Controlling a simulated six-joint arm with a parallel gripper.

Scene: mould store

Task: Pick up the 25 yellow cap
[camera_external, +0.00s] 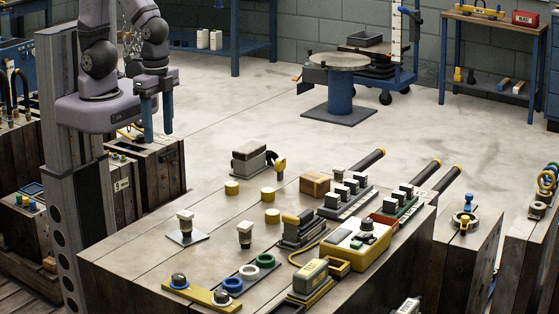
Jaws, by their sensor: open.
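Three small round yellow caps lie on the wooden workbench top (200,262): one yellow cap (232,188) at the left, a second yellow cap (268,194) to its right, and a third yellow cap (272,216) nearer the front. Any number on them is too small to read, so I cannot tell which is the 25 cap. My gripper (158,138) points down with its two blue fingers apart and nothing visible between them. It is up at the left, clear of the caps, with wooden crates behind it in the picture.
A grey block-shaped device (250,161) stands behind the caps. A brown box (314,184) and a black-and-yellow device (299,228) stand to their right. Two white-topped knobs (185,223) (245,233) stand in front. The bench's left part is mostly clear.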

